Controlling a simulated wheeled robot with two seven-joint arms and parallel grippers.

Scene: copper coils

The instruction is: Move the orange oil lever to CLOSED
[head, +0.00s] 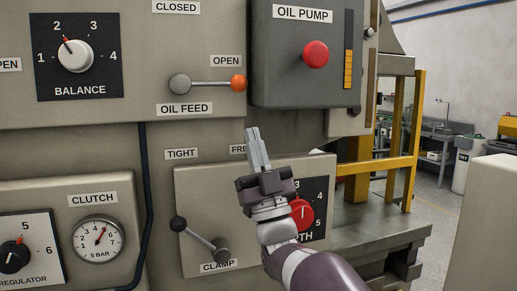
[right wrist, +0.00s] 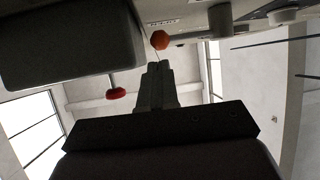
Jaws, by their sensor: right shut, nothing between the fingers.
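The orange-tipped oil feed lever (head: 238,83) lies level on the upper panel. It runs from a grey hub (head: 180,85) on the left to the orange knob beside the OPEN label (head: 226,61). The CLOSED label (head: 176,7) is above the hub. My right gripper (head: 254,132) is shut and empty, pointing up, below the orange knob and apart from it in the head view. In the right wrist view the orange knob (right wrist: 160,40) shows just beyond the shut fingertips (right wrist: 156,66). My left gripper is out of view.
The grey oil pump box (head: 270,70) with a red button (head: 315,54) juts out right of the lever. Below are the clamp lever (head: 200,238) and a red depth dial (head: 301,214), partly behind my right gripper. A balance dial (head: 75,56) is at upper left.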

